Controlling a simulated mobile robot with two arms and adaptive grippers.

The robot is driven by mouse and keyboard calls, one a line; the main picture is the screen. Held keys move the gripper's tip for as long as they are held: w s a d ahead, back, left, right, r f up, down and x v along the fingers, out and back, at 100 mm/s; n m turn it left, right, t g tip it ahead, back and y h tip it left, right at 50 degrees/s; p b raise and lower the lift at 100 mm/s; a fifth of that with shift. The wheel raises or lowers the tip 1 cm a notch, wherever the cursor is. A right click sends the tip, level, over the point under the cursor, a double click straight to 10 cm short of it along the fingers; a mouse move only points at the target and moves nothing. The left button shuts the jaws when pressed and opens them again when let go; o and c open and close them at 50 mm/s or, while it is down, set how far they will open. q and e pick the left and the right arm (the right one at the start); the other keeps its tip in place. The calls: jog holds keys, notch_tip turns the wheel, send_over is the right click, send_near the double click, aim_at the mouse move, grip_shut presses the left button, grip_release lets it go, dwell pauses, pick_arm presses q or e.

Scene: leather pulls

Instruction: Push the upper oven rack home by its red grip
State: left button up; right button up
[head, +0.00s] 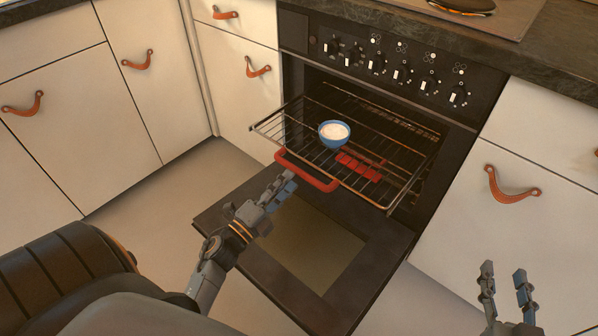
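The upper oven rack (405,165) is a wire shelf sticking out of the open oven over the lowered door. Its red grip (318,180) is a rounded bar along the front edge. A blue bowl (334,141) with white contents stands upright on the rack. My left gripper (293,178) is in front of the grip and just below it in the picture; its fingers lie close together and look shut, with nothing between them. Whether they touch the grip I cannot tell. My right gripper (503,275) is open and empty at the lower right, away from the oven.
The oven door (365,285) hangs open below the rack. A red segmented piece (358,166) shows between the rack wires; its level is unclear. Cream cabinets with leather pulls (511,185) flank the oven. Control knobs (400,75) sit above the opening.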

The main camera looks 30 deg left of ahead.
aim_at(299, 169)
pick_arm(q)
jog(key=x, duration=0.5)
pick_arm(e)
jog(key=shift+w+a+r+t, duration=0.1)
jog(key=shift+r+t, duration=0.15)
jog(key=shift+r, duration=0.2)
jog(key=shift+w+a+r+t, duration=0.1)
jog(key=shift+r+t, duration=0.15)
jog(key=shift+r, duration=0.15)
pick_arm(q)
grip_shut()
